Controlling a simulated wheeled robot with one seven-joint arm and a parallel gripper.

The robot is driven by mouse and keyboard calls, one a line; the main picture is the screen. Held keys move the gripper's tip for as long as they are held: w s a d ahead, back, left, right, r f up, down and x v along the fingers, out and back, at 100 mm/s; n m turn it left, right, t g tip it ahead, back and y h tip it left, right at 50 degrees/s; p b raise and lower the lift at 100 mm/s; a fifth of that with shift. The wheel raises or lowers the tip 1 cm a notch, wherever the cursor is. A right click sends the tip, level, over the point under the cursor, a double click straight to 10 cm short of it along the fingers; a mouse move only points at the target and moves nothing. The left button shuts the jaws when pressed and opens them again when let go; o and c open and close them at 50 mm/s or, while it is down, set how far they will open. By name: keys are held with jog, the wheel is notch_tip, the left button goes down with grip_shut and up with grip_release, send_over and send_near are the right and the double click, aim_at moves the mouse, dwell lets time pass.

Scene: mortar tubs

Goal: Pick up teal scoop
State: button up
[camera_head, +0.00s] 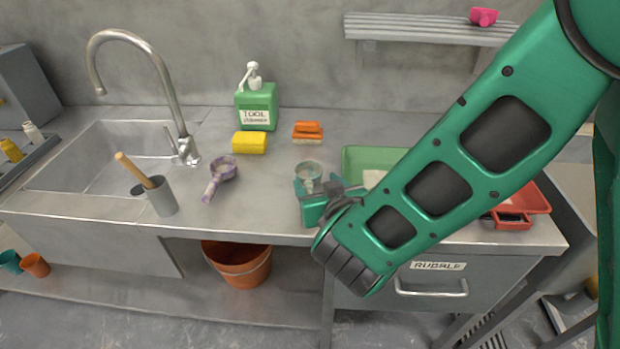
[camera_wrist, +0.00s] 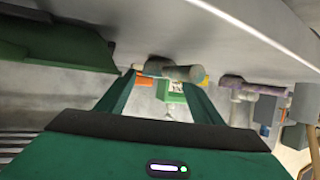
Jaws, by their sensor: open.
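The teal scoop (camera_head: 308,169) stands on the steel counter near its front middle, its round greyish-teal cup facing up. My gripper (camera_head: 318,185) is open at the near side of the scoop and partly hides it, including its handle. In the wrist view, which is upside down, the scoop (camera_wrist: 183,73) lies across the gap at the far ends of my two open fingers (camera_wrist: 165,82). I cannot tell whether the fingers touch it.
A purple scoop (camera_head: 223,167) lies to the left. A yellow sponge (camera_head: 250,143), an orange brush (camera_head: 308,132) and a green soap bottle (camera_head: 257,105) stand behind. A green tray (camera_head: 352,156) is close on the right. A grey cup (camera_head: 162,199) stands front left by the sink.

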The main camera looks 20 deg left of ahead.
aim_at(312, 177)
jog(key=shift+x, duration=2.75)
jog(key=shift+r, duration=0.1)
jog(key=c, duration=0.9)
jog(key=shift+r, duration=0.1)
